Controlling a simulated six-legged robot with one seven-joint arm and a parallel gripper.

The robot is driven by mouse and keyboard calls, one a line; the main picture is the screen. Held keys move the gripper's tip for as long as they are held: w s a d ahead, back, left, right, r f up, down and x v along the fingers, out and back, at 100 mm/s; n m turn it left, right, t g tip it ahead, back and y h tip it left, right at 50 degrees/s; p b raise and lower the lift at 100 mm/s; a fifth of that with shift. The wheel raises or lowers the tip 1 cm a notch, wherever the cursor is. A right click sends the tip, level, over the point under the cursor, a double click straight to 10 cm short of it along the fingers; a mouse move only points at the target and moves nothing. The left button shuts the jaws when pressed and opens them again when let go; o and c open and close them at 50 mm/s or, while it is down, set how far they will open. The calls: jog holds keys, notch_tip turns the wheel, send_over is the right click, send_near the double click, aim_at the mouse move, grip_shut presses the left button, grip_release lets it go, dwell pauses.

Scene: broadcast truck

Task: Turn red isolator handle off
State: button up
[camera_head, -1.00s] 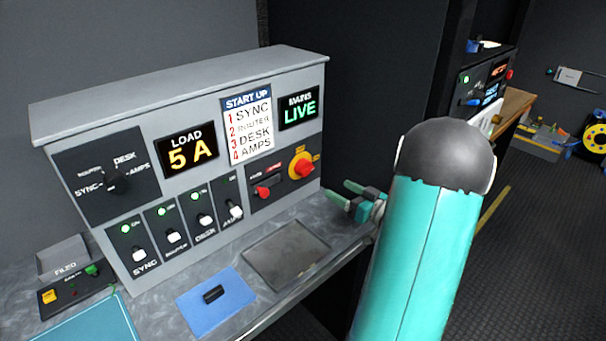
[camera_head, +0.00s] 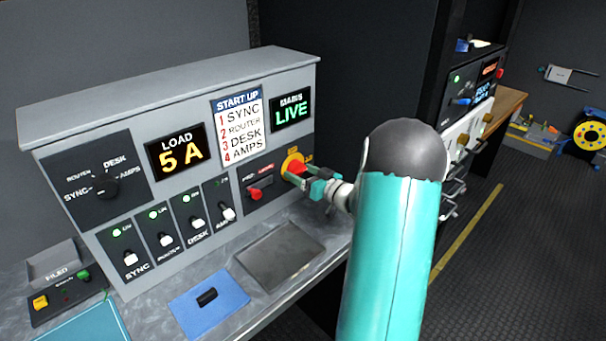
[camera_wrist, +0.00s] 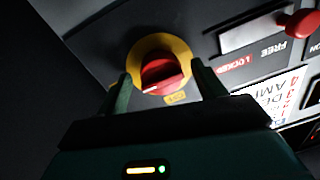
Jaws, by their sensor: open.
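The red isolator handle (camera_head: 296,167) sits on a round yellow plate (camera_head: 288,157) at the right end of the grey panel. In the wrist view the red handle (camera_wrist: 163,74) lies on its yellow plate (camera_wrist: 184,55), with a white mark on the handle and an OFF label below it. My gripper (camera_head: 300,177) is open, its green fingers in front of the handle. In the wrist view the fingers of my gripper (camera_wrist: 160,82) stand on either side of the handle, with gaps visible. The MAINS screen (camera_head: 292,111) reads LIVE.
Left of the isolator is a smaller red lever (camera_head: 254,191), also seen in the wrist view (camera_wrist: 302,24) near FREE and LOCKED labels. Several white switches line the panel. A grey tray (camera_head: 279,255) and a blue mat (camera_head: 208,303) with a black piece lie on the bench.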

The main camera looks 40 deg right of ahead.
jog(key=c, duration=0.9)
jog(key=shift+c, duration=0.2)
jog(key=shift+n, duration=0.3)
jog(key=n, duration=0.3)
jog(key=shift+d, duration=0.1)
jog(key=n, duration=0.4)
jog(key=shift+d+r+n+g, duration=0.1)
jog(key=shift+r+n+g, duration=0.05)
jog(key=shift+n+g, duration=0.2)
jog(key=n, duration=0.4)
jog(key=shift+r+h, duration=0.1)
jog(key=shift+h, duration=0.2)
jog(key=n, duration=0.5)
jog(key=shift+r+h, duration=0.1)
jog(key=shift+h, duration=0.2)
